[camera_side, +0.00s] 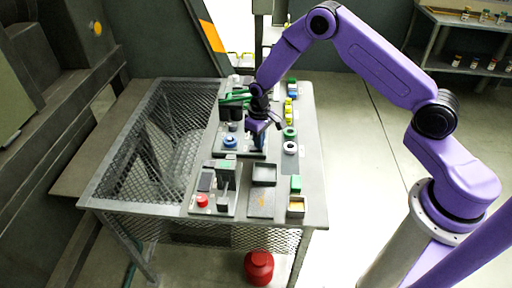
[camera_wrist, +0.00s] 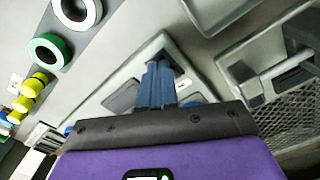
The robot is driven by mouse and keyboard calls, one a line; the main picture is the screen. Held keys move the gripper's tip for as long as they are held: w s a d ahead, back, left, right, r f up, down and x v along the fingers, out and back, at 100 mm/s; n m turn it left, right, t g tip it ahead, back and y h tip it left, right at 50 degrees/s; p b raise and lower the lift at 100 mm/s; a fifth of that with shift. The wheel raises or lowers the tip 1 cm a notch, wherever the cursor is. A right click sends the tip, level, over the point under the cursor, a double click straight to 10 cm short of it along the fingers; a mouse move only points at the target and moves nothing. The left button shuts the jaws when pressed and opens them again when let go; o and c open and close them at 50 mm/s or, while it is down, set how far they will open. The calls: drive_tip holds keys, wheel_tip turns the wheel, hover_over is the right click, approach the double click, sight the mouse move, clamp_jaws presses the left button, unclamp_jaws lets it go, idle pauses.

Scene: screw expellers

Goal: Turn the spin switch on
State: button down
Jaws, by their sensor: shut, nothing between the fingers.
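My gripper (camera_side: 261,140) is over the middle of the table, pointing down at a light grey device base. Its blue fingers (camera_wrist: 158,85) are together and empty in the wrist view. Their tips are over or at a dark recess in the base plate (camera_wrist: 128,75); I cannot tell whether they touch it. A round blue knob (camera_side: 230,140) is on the same base, to the left of the fingers in the side view. I cannot pick out a part marked as the spin switch; the fingers and gripper body hide some of the base.
A second unit with a red button (camera_side: 202,201) stands nearer the front. Green (camera_side: 290,133) and white (camera_side: 290,148) rings and yellow parts (camera_side: 289,111) line the right side. Grey trays (camera_side: 263,175) lie in front. A green device (camera_side: 235,98) stands behind.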

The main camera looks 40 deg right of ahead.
drive_tip(key=shift+f, duration=0.35)
idle(0.3)
drive_tip(key=shift+r, duration=3.5)
